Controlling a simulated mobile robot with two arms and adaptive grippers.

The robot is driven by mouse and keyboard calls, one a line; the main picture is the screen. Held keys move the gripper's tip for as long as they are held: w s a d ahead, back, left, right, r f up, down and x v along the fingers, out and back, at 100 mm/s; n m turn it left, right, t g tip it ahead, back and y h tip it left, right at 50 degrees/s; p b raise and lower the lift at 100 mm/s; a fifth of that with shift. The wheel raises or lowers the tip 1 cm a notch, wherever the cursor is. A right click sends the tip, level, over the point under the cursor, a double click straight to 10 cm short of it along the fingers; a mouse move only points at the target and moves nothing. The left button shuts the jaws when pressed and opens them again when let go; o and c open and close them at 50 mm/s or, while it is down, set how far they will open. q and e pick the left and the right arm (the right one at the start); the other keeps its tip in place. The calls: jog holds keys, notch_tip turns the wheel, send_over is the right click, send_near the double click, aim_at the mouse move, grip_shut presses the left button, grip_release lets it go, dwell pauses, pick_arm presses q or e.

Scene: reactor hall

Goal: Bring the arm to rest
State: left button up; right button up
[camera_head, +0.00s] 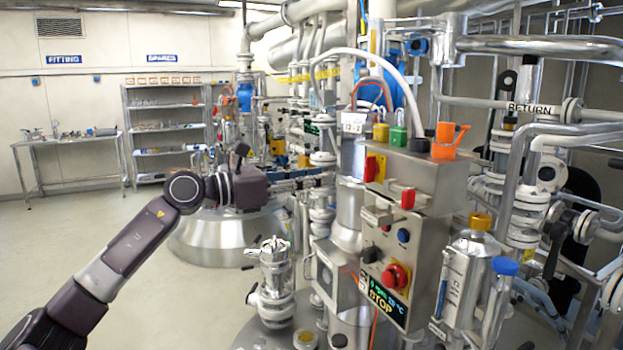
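My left arm (137,240) comes in from the lower left, bends at a dark elbow-like joint, and reaches right at mid-height. Its dark wrist (240,188) points right, toward the pipework. My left gripper (310,179) is small and blends with the metal fittings behind it, so its finger gap is unclear. I see nothing clearly held in it. The gripper is left of the control box (412,240); I cannot tell whether it touches the pipework. My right gripper is not in view.
The control box carries a red knob (396,277) and a lit display. Dense pipes and a valve body (275,280) stand around it. A metal vessel (212,238) is behind my arm. A workbench (70,145) and a shelf rack (166,126) stand at the back left. The left floor is clear.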

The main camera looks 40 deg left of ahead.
pick_arm(q)
jog(key=shift+s+a, duration=0.15)
jog(key=shift+s, duration=0.1)
dwell(0.4)
